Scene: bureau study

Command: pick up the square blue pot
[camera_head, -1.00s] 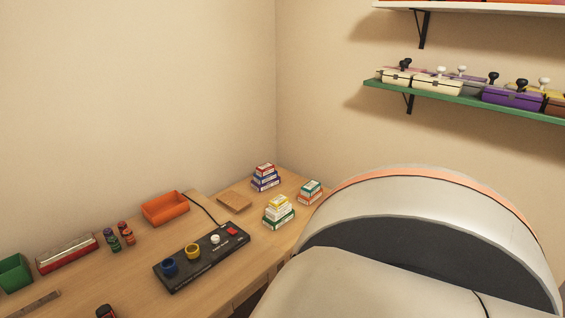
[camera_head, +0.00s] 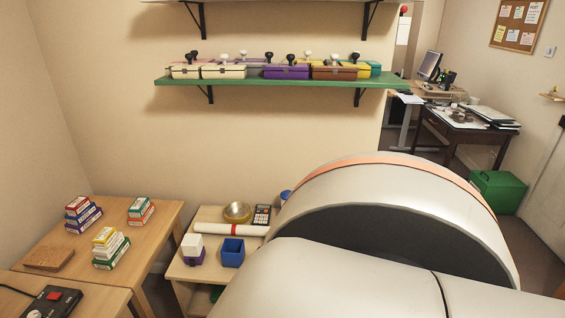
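The square blue pot (camera_head: 232,254) is an open-topped box standing upright on a low wooden side table (camera_head: 211,217). Neither of my grippers shows in the head view. A large white curved part of my own body fills the lower right and hides the right side of the side table.
A brass bowl (camera_head: 237,212) and a calculator (camera_head: 262,214) lie behind the roll. Stacked small boxes (camera_head: 110,249) stand on the desk at left. A green shelf (camera_head: 265,79) with several boxes hangs above. A green bin (camera_head: 497,192) stands far right.

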